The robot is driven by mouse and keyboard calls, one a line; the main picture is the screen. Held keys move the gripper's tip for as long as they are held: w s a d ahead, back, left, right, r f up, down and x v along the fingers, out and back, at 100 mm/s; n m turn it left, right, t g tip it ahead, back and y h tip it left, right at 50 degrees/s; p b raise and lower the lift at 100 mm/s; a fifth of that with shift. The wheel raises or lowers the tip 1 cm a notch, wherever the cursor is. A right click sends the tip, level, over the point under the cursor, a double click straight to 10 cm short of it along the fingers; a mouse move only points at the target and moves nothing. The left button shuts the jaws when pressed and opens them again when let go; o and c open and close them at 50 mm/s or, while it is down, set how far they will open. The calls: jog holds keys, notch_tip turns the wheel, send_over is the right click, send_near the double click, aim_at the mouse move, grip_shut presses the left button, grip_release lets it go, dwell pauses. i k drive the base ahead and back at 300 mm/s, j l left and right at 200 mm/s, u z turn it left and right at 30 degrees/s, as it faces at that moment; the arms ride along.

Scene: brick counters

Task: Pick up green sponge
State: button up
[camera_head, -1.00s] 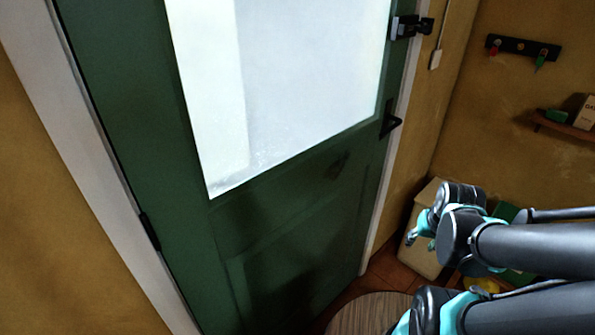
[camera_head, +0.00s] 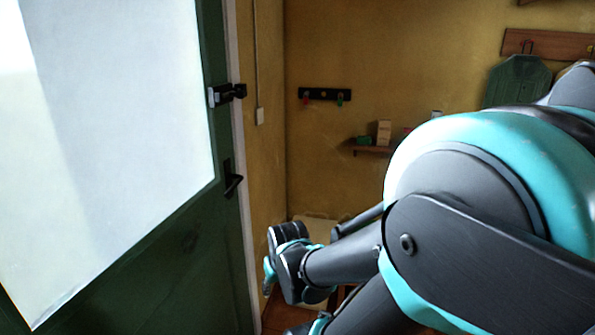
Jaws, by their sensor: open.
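A small green item (camera_head: 364,140) lies on the small wall shelf on the far wall, left of a tan box. It may be the green sponge, but it is too small to tell. My gripper (camera_head: 268,277) is partly in view at the end of my folded arm, low in the middle of the picture. It is open, and I see nothing in it. It is well apart from the shelf, lower and to the left of it in the picture. My arm hides much of the right side.
A green door (camera_head: 190,240) with a large pane and a black handle (camera_head: 232,180) fills the left. A key rack (camera_head: 324,94) hangs on the yellow wall. The wall shelf (camera_head: 371,149) holds a tan box (camera_head: 384,132). A green board (camera_head: 516,80) hangs at the upper right.

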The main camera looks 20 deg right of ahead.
aim_at(367, 140)
jog(key=i+l+z, duration=0.1)
jog(key=z, duration=0.55)
jog(key=i, duration=0.05)
